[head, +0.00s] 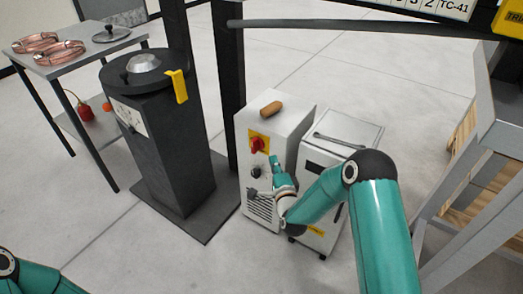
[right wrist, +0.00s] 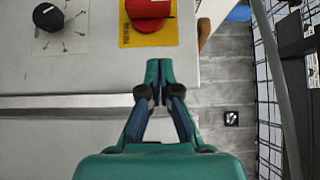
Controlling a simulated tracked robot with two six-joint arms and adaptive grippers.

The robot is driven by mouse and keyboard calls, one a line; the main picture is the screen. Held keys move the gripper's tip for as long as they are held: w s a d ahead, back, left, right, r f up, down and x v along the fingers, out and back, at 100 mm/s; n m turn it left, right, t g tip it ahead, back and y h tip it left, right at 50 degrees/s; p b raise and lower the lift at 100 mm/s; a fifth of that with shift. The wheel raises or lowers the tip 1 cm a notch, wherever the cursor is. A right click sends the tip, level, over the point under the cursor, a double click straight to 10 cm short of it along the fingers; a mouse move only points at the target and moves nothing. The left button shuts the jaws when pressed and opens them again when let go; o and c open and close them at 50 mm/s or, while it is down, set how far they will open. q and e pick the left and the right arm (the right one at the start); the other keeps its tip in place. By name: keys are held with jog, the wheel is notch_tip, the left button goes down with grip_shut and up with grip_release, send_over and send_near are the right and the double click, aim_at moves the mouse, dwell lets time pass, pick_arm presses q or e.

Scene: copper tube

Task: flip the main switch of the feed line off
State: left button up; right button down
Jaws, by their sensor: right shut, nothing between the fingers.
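The main switch is a red rotary handle (head: 257,145) on a yellow plate (head: 262,136), on the front of a light grey cabinet (head: 281,129). In the right wrist view the red handle (right wrist: 148,9) and yellow plate (right wrist: 138,38) show at the top, the handle partly cut off by the edge. My right gripper (head: 275,160) is in front of the cabinet, beside the switch. In the right wrist view its closed fingertips (right wrist: 158,64) are just below the plate in the picture, empty; I cannot tell whether they touch the panel. My left gripper is out of view.
A black knob (head: 256,172) is on the panel below the switch; it also shows in the right wrist view (right wrist: 48,17). A brown cylindrical piece (head: 271,109) lies on the cabinet. A second grey unit (head: 355,130) stands close right. A dark pedestal (head: 165,150) stands left.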

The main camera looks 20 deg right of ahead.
aim_at(260, 142)
jog(key=w, duration=0.3)
jog(key=w+a, duration=0.1)
jog(key=w, duration=0.2)
jog(key=shift+w+a+b, duration=0.15)
jog(key=shift+w+b, duration=0.15)
jog(key=shift+w, duration=0.05)
jog(key=shift+w+a, duration=0.3)
jog(key=shift+w, duration=0.1)
jog(key=shift+d, duration=0.2)
